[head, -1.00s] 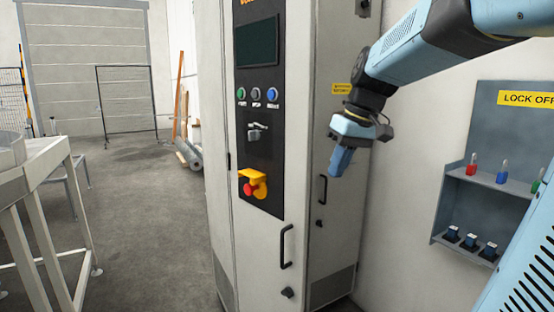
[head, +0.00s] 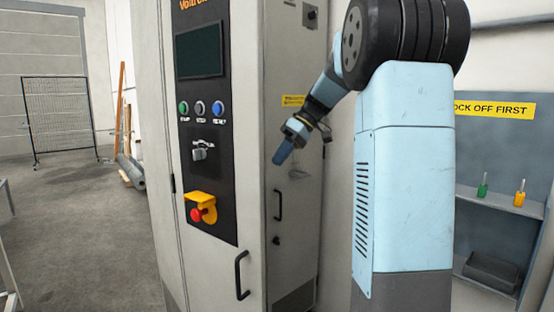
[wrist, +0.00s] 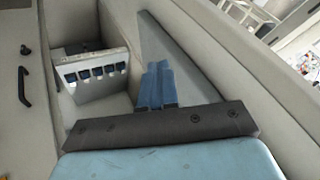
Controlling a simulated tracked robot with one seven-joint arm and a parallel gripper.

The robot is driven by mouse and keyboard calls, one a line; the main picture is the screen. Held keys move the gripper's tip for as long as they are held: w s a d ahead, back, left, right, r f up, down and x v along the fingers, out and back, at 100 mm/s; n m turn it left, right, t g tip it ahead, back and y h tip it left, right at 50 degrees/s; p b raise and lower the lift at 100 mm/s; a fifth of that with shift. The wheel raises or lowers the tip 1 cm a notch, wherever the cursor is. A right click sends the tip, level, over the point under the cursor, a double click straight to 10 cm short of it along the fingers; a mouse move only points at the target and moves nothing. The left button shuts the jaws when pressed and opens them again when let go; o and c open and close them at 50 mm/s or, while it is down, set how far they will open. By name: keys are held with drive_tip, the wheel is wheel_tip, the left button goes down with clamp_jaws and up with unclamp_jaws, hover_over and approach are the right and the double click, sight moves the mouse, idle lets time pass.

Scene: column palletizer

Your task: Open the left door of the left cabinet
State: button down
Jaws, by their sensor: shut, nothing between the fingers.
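A tall off-white cabinet (head: 205,262) fills the middle of the head view. Its panel-side door has a dark vertical handle (head: 241,275) low on its right side, and looks closed. The narrower face to the right has another dark handle (head: 278,205) with a small lock below it, and looks closed too. My gripper (head: 282,155) has its blue fingers together and empty, pointing down-left in front of the narrower face, above its handle. In the wrist view the blue fingers (wrist: 157,85) are together, and a dark handle (wrist: 24,85) shows at the far left, apart from them.
The cabinet's control panel carries buttons, a switch and a red emergency stop (head: 202,212). A grey lock-off board (head: 480,150) is on the right wall, partly hidden behind my arm. Open grey floor (head: 80,220) lies to the left.

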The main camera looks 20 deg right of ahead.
drive_tip(key=shift+s+a+f, duration=0.25)
drive_tip(key=shift+a+f, duration=0.75)
drive_tip(key=shift+a, duration=0.3)
drive_tip(key=shift+s+a+f, duration=0.3)
drive_tip(key=shift+a+f, duration=0.7)
drive_tip(key=shift+a, duration=0.35)
drive_tip(key=shift+s+a+f, duration=0.25)
drive_tip(key=shift+a+f, duration=0.75)
drive_tip(key=shift+a, duration=0.3)
drive_tip(key=shift+s, duration=0.1)
